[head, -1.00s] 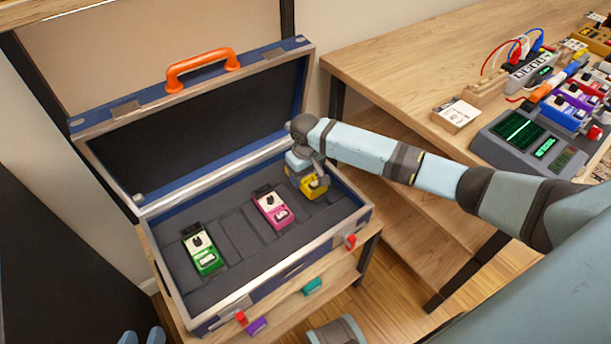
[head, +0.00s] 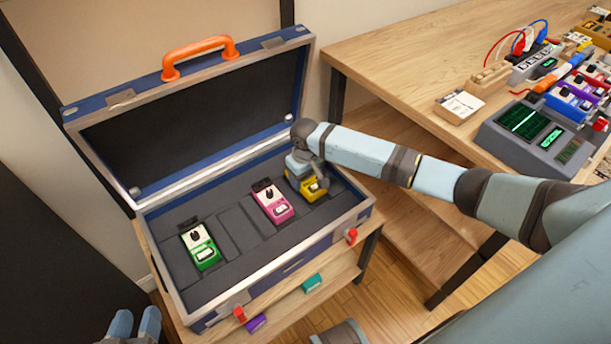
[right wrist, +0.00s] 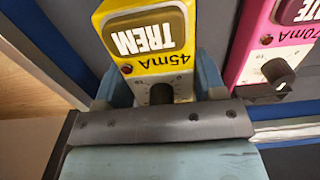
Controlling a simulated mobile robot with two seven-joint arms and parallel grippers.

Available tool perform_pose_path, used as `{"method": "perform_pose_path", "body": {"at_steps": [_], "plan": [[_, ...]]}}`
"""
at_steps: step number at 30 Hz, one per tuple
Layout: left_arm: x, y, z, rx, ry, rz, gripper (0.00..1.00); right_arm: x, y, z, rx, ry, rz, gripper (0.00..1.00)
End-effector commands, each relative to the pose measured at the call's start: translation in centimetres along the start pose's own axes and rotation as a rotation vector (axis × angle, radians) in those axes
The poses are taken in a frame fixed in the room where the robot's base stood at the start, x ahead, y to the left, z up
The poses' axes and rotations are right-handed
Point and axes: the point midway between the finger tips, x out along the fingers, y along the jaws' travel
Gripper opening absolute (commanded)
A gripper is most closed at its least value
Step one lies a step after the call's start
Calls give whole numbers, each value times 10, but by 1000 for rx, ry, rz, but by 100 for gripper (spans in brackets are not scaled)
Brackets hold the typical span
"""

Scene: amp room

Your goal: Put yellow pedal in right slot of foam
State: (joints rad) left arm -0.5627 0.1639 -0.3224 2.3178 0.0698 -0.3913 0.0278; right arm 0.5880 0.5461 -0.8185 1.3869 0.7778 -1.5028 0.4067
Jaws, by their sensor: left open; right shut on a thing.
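The yellow pedal (head: 314,190), labelled TREM in the right wrist view (right wrist: 150,70), is at the right end of the dark foam (head: 237,232) in the open case. My right gripper (head: 302,170) is shut on its knob end, with a finger on each side in the right wrist view (right wrist: 160,85). The pedal and gripper hide the right slot, so I cannot tell whether the pedal is fully seated. The pink pedal (head: 272,202) sits in the foam to its left, and the green pedal (head: 201,247) further left. My left gripper (head: 135,320) is open and empty at the bottom left.
The raised case lid (head: 200,115) with an orange handle (head: 200,57) stands behind. Red latches (head: 351,236) are on the case front. A wooden desk (head: 400,60) with electronics (head: 535,130) is at the right.

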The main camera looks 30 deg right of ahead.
Motion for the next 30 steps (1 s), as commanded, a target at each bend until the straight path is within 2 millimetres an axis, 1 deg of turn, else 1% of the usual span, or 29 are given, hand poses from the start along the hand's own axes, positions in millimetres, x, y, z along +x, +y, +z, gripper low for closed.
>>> {"method": "perform_pose_path", "body": {"at_steps": [9,30], "plan": [[0,0,2,-5,-6,-2,43,-1,0,0,0,1,0,26],[-4,2,-14,-1,-2,-2,43,-2,0,0,0,1,0,26]]}}
